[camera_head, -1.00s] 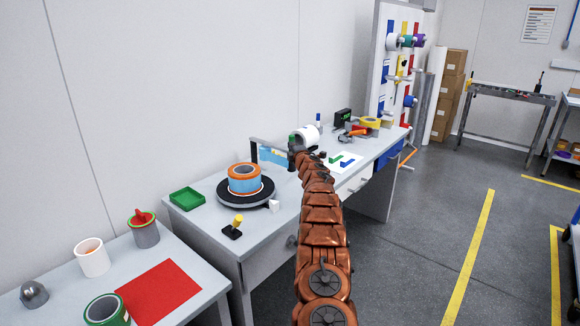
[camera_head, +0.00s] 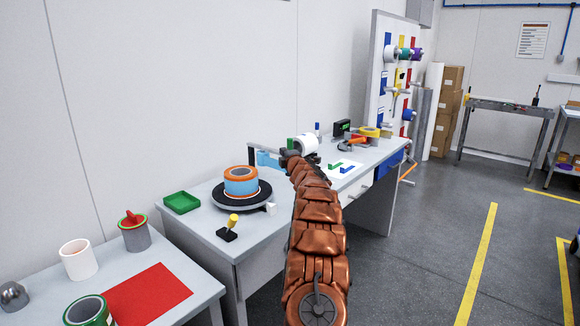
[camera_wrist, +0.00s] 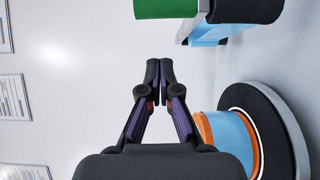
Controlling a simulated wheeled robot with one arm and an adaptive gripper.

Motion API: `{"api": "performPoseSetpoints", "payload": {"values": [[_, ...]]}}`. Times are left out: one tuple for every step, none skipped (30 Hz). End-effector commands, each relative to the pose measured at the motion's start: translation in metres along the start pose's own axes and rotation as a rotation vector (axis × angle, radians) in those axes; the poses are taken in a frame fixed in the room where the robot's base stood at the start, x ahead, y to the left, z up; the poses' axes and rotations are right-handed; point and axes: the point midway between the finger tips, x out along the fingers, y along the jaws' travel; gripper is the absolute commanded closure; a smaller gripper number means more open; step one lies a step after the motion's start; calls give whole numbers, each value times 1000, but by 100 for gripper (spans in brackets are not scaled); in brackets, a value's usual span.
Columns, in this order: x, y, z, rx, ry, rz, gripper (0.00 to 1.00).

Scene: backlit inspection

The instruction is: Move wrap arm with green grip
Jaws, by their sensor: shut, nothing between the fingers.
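In the wrist view the green grip (camera_wrist: 165,8) is at the top, beside a black part and a light blue part. My gripper (camera_wrist: 159,66) is shut and empty, its tips below the green grip in the picture and apart from it. In the head view my gripper (camera_head: 290,156) is small and dark, partly hidden by my arm, near the wrap arm.
A black turntable (camera_head: 258,197) with an orange and blue tape roll (camera_head: 240,182) stands left of my arm; it fills the lower right of the wrist view. A white roll (camera_head: 306,146), a yellow-knobbed stand (camera_head: 229,228) and a green tray (camera_head: 182,203) are on the bench.

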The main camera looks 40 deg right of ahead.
Motion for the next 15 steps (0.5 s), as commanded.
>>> {"api": "performPoseSetpoints", "payload": {"values": [[-4, -2, -1, 2, 1, 1, 100], [-6, -2, -2, 4, 1, 2, 100], [-8, -2, -3, 4, 3, 2, 100], [-10, -1, -3, 4, 3, 1, 100], [-13, -1, -2, 4, 2, 1, 100], [-16, -1, -2, 3, 1, 1, 100], [-18, -1, -1, 3, 0, 2, 100], [-20, -1, -1, 2, 0, 2, 100], [-23, -1, -2, 3, 1, 2, 100], [-25, -1, -3, 3, 2, 2, 100], [-28, -1, -3, 3, 3, 2, 100], [-31, -1, -4, 5, 4, 2, 100], [-33, -1, -4, 5, 4, 3, 100], [-36, 0, -4, 4, 4, 3, 100], [-39, 0, -3, 3, 3, 3, 100]]}}
